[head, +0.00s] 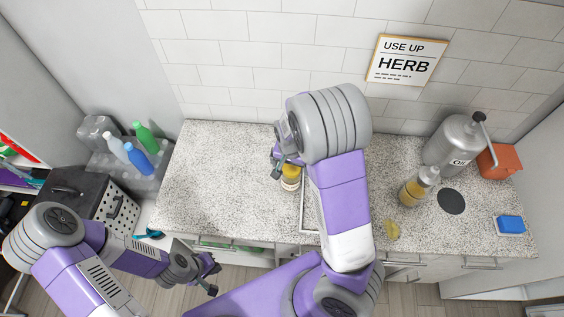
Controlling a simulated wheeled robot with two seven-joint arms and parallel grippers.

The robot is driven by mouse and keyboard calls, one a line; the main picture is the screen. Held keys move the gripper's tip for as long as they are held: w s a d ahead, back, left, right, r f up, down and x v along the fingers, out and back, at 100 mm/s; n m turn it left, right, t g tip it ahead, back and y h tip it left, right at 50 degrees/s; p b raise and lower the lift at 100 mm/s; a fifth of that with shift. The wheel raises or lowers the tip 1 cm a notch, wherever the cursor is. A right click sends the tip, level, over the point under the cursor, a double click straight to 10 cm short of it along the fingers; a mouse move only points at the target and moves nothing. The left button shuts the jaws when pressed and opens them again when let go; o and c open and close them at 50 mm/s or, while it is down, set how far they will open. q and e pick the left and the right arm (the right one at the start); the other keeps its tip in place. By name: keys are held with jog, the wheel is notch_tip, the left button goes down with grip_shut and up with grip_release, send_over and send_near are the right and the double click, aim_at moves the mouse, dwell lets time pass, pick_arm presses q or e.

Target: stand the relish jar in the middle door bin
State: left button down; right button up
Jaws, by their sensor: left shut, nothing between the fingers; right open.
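A small jar with a yellow top and pale label (291,178), which looks like the relish jar, stands on the speckled counter, partly hidden by my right arm. My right gripper (284,166) is open at the jar, reaching down from above. One finger shows on the jar's left side; the other is mostly hidden, so I cannot tell whether the jar is between them. My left gripper (211,277) is shut and empty, low in front of the counter's front edge. I cannot make out a door bin in this view.
On the counter (225,185) at right stand a metal oil can (452,148), a glass bottle (416,188), an orange container (498,161) and a blue sponge (510,224). At left are a black crate (100,195) and several bottles (145,137). The counter's left part is clear.

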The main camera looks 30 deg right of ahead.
aim_at(292, 168)
jog(key=shift+w+f, duration=0.1)
jog(key=shift+w, duration=0.05)
jog(key=f, duration=0.4)
jog(key=d+f, duration=0.1)
jog(key=f, duration=0.1)
jog(key=shift+w+f, duration=0.15)
jog(key=shift+w, duration=0.15)
jog(key=shift+w+f, duration=0.15)
jog(key=shift+f, duration=0.25)
jog(key=c, duration=1.7)
jog(key=shift+r, duration=0.2)
